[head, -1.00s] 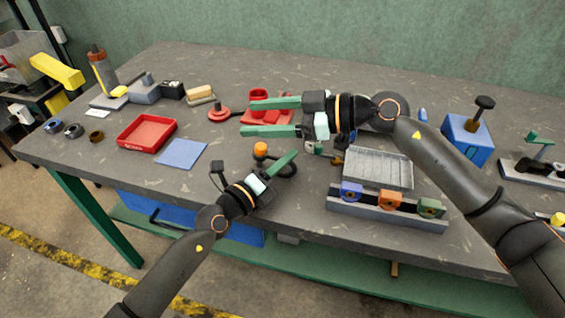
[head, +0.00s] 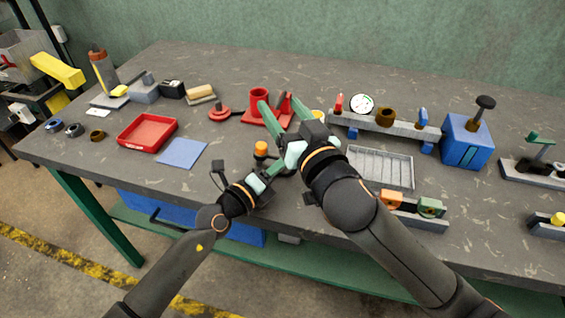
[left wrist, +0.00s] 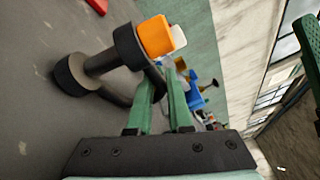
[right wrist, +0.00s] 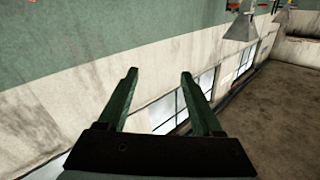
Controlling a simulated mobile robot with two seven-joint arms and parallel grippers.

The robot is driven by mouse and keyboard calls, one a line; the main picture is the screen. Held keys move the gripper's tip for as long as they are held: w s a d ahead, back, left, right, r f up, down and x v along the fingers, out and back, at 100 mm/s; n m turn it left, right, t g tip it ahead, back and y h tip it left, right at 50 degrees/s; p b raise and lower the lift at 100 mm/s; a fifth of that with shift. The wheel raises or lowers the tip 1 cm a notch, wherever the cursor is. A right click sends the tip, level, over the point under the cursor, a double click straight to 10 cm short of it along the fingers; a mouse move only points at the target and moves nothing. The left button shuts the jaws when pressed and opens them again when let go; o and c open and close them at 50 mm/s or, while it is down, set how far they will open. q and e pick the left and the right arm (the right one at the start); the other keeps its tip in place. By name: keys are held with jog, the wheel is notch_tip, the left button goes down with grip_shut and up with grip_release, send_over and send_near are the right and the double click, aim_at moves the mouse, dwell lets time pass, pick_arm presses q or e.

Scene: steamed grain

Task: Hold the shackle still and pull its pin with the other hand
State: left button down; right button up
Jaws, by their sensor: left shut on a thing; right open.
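The dark shackle (left wrist: 98,64) stands out in the left wrist view, with the orange head of its pin (left wrist: 157,36) at one end. In the head view the orange pin head (head: 261,148) shows just above my left gripper (head: 278,168). My left gripper, which also shows in the left wrist view (left wrist: 163,84), is shut on the curved bow of the shackle. My right gripper (head: 281,104) is open and empty, beyond and right of the pin head in the head view. In the right wrist view its spread fingers (right wrist: 159,76) have nothing between them.
A blue mat (head: 182,153) and a red tray (head: 147,134) lie to the left. Red fixtures (head: 259,97) stand behind my right gripper. A grey ribbed tray (head: 382,168) and a rail with coloured blocks (head: 418,217) lie to the right. A blue box (head: 467,141) stands farther right.

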aim_at(263, 146)
jog(key=s+f+n+g+h, duration=0.1)
jog(key=s+f+g, duration=0.4)
jog(key=f, duration=0.3)
jog(key=x, duration=1.2)
jog(key=shift+w+f, duration=0.1)
grip_shut()
